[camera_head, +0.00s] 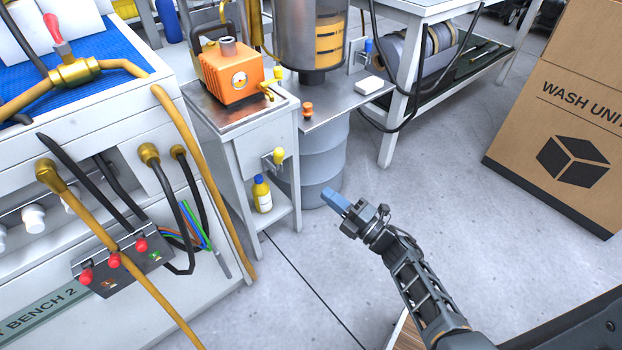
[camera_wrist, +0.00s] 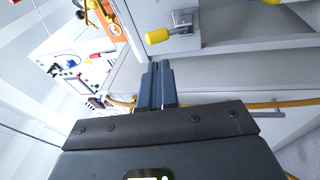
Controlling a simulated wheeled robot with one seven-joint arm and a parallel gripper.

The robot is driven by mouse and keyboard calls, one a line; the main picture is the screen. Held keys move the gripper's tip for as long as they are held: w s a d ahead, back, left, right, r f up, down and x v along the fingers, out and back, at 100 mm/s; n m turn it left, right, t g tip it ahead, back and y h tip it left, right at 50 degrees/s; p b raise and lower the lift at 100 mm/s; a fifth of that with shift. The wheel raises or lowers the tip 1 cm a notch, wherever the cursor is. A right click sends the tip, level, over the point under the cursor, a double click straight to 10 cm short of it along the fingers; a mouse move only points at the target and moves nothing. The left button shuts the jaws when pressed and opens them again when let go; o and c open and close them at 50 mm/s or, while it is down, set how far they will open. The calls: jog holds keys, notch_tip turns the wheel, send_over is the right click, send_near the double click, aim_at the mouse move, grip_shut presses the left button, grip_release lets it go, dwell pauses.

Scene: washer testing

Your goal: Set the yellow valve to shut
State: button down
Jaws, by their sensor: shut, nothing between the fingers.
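A valve with a yellow knob (camera_head: 278,156) sits on the front of the small grey cabinet, above its open shelf. In the wrist view the yellow knob (camera_wrist: 157,36) points left from a metal valve body (camera_wrist: 183,28), near the top. My gripper (camera_head: 331,199) is to the right of the valve and lower in the head view, apart from it. Its blue fingers (camera_wrist: 157,70) are shut together and empty, with the knob just beyond the tips in the wrist picture. A smaller yellow-handled fitting (camera_head: 268,90) is by the orange pump on top.
The orange pump (camera_head: 232,72) stands on the cabinet (camera_head: 223,140). A yellow bottle (camera_head: 262,194) stands on its shelf. A grey drum (camera_head: 325,160) is behind my gripper. Hoses hang from the left bench (camera_head: 75,150). A large cardboard box (camera_head: 560,115) is at right; the middle floor is clear.

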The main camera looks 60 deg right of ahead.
jog(key=n, duration=0.1)
jog(key=b, duration=0.2)
send_near(278, 160)
jog(key=d+x, duration=0.1)
jog(key=x, duration=0.5)
jog(key=shift+d+t, duration=0.15)
jog(key=shift+t, duration=0.15)
jog(key=shift+w+r, duration=0.1)
jog(key=shift+r, duration=0.05)
jog(key=g+p, duration=0.1)
jog(key=p, duration=0.2)
jog(key=w+r+g+p, duration=0.1)
jog(key=p, duration=0.3)
jog(key=g+p, duration=0.1)
jog(key=p, duration=0.2)
jog(key=shift+w+d+r, duration=0.2)
jog(key=shift+w+r, duration=0.05)
jog(key=shift+r, duration=0.05)
jog(key=shift+f, duration=0.15)
